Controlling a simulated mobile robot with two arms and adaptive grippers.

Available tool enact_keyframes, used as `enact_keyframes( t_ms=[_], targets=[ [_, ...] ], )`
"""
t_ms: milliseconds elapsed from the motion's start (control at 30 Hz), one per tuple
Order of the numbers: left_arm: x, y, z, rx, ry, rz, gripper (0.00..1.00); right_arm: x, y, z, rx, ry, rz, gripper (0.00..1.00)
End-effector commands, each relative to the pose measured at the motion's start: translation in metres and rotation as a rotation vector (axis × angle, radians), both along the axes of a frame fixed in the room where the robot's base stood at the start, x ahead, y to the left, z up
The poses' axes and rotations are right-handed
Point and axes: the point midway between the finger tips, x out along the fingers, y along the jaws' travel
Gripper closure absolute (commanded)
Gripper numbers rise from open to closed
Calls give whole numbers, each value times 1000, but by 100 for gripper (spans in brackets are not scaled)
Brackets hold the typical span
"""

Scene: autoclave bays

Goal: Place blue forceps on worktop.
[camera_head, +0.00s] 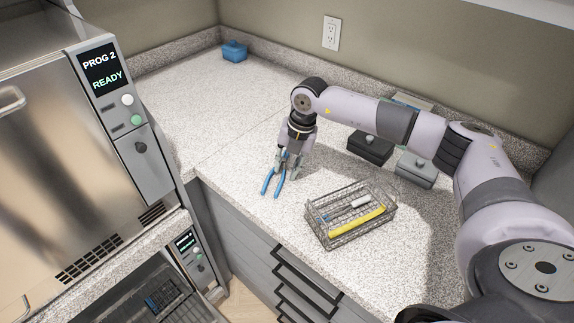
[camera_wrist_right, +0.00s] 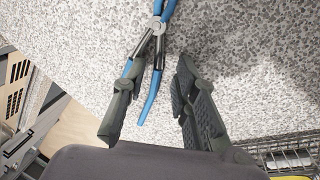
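The blue forceps (camera_head: 271,183) lie on the speckled worktop (camera_head: 240,120), near its front edge, with their handles spread. My right gripper (camera_head: 288,170) is low over the worktop at the forceps, pointing down. In the right wrist view the fingers of my right gripper (camera_wrist_right: 156,78) stand apart, and the forceps (camera_wrist_right: 154,60) show between them, closer to the left finger. One forceps leg passes close by that finger; whether they touch I cannot tell. My left gripper is not in view.
A wire basket (camera_head: 321,242) with a yellow item (camera_head: 357,221) and a white item stands to the right. Behind it are a dark box (camera_head: 370,148) and a grey box (camera_head: 415,171). A blue box (camera_head: 234,51) stands in the back corner. The autoclave (camera_head: 60,150) is at left.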

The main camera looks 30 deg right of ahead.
Motion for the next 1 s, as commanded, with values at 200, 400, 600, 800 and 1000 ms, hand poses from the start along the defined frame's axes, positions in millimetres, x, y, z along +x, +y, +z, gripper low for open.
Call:
enact_keyframes(
  t_ms=[200,400,600,800,1000],
  targets=[
    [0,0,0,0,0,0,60,0,0,0,1,-1,0,72],
    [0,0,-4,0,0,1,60,-1,-2,15,2,-3,0,72],
    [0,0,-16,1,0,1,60,-7,-9,55,1,-6,0,72],
    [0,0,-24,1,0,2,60,-13,-17,94,0,-4,0,72],
    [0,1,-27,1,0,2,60,-16,-20,115,0,-2,1,72]
  ],
)
